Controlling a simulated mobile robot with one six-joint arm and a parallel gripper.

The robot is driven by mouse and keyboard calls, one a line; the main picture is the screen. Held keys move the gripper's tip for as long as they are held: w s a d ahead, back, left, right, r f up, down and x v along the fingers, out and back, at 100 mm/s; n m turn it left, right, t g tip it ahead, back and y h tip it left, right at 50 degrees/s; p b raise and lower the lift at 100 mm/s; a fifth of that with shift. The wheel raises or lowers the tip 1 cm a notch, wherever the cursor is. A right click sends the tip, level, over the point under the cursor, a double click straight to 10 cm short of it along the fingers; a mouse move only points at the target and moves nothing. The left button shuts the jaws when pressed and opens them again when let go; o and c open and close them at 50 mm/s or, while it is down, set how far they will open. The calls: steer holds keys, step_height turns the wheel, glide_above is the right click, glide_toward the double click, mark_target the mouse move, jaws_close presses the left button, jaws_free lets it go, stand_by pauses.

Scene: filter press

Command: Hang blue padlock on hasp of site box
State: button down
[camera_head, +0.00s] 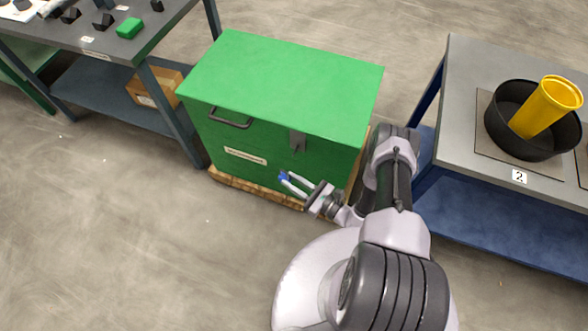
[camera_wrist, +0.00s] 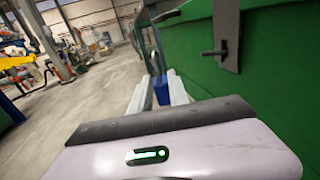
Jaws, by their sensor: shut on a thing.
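The green site box (camera_head: 285,85) stands on a wooden pallet. Its grey hasp (camera_head: 298,140) hangs at the upper right of the front face; it also shows in the wrist view (camera_wrist: 226,35) with a dark staple sticking out to the left. My gripper (camera_head: 287,181) is in front of the box, below and slightly left of the hasp. It is shut on the small blue padlock (camera_head: 283,176), which sits between the fingertips. In the wrist view the blue padlock (camera_wrist: 162,90) is partly hidden by the fingers. The padlock is apart from the hasp.
A grey workbench (camera_head: 464,130) marked 2 stands at the right with a black bowl (camera_head: 505,140) and a yellow cylinder (camera_head: 549,105). Another bench (camera_head: 140,45) with small parts stands at the left. A handle (camera_head: 230,121) juts from the box front. The floor at front left is clear.

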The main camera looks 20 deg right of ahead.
steer(key=w+d+f+b, duration=0.1)
steer(key=w+d+b, duration=0.3)
steer(key=w, duration=0.4)
steer(key=shift+d+f, duration=0.3)
steer(key=shift+d, duration=0.6)
steer(key=c, duration=1.2)
jaws_free()
steer(key=shift+o, duration=0.2)
